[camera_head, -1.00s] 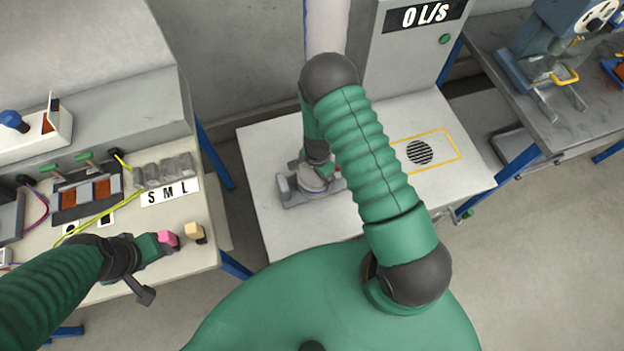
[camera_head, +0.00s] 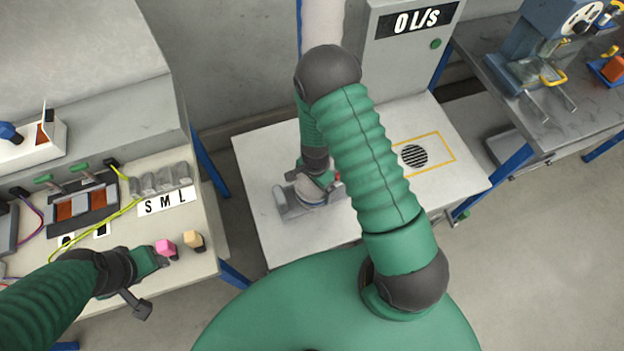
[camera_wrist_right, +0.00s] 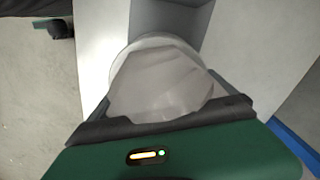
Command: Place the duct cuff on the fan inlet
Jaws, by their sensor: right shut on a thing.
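The duct cuff (camera_head: 312,196), a pale round piece, is at a grey bracket (camera_head: 287,207) on the left of the white bench top. My right gripper (camera_head: 318,181) is shut on it from above, partly hiding it. In the right wrist view the pale cuff (camera_wrist_right: 160,85) fills the space between the dark jaws. Whether it is clear of the bracket I cannot tell. The fan inlet, a round black grille (camera_head: 414,156), lies inside a yellow outline right of my right arm.
A grey cabinet with a "0 L/S" display (camera_head: 418,18) stands behind the grille. A pale duct (camera_head: 322,22) hangs behind my right arm. The bench around the grille is clear.

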